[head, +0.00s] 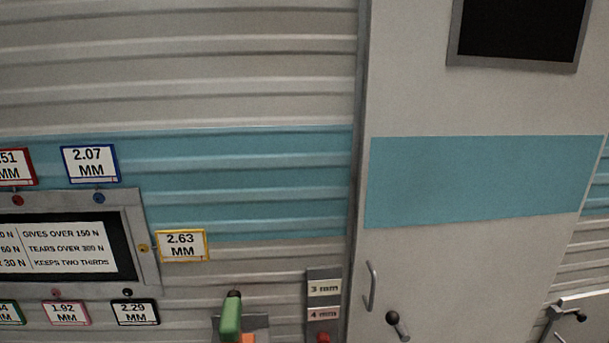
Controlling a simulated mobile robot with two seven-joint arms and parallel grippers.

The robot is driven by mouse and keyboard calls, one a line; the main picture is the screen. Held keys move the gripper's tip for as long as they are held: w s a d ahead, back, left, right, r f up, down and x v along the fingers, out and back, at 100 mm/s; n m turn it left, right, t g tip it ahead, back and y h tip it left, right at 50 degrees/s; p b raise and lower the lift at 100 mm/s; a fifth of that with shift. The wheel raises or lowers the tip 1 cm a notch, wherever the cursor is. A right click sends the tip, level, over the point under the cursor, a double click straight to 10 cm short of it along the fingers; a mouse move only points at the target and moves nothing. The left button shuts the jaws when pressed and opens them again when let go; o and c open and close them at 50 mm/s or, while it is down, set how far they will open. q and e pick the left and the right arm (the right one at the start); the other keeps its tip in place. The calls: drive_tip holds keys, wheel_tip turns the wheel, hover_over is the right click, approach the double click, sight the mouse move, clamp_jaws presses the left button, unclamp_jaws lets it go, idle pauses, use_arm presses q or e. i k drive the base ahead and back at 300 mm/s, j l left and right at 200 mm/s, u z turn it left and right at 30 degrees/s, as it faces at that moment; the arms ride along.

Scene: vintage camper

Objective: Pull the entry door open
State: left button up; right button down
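The entry door (480,260) is a smooth pale panel with a teal band (480,180) and a dark window (520,28) at the top. It stands on the right of the head view and appears shut, with a dark seam along its left edge. A slim metal pull handle (371,286) is upright near the door's lower left. Just right of it is a small lever with a dark round knob (392,317). The door's lower part is cut off. Neither of my grippers is in view.
The ribbed camper wall (240,90) fills the left. It carries a framed notice (70,250), several labelled tags, a green handle (231,315) and a strip marked 3 mm and 4 mm (324,295). A pale bracket with a dark knob (581,316) is at lower right.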

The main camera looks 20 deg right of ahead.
sight(485, 124)
drive_tip(key=z, duration=1.65)
drive_tip(key=u, duration=0.2)
